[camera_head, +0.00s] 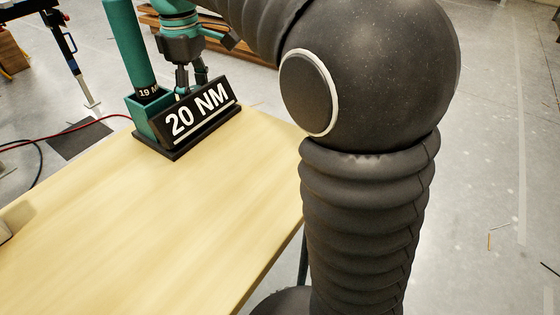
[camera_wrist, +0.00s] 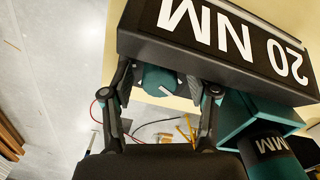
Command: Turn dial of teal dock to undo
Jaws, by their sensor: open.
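The teal dock (camera_head: 148,122) stands on a black base at the far end of the wooden table, with a black "20 NM" sign (camera_head: 197,110) on its front. In the wrist view the sign (camera_wrist: 225,40) appears upside down. A round teal dial (camera_wrist: 160,80) with a white mark shows just below the sign there. My gripper (camera_wrist: 165,86) is open, with one finger on each side of the dial; whether they touch it I cannot tell. In the head view my gripper (camera_head: 191,80) points down behind the sign, which hides the dial and fingertips.
A teal tool (camera_head: 128,42) with a "19 N" label stands in the dock, close to my gripper's left. The table top (camera_head: 150,220) in front is bare. A red cable (camera_head: 75,127) and a dark mat (camera_head: 80,140) lie beyond its left edge.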

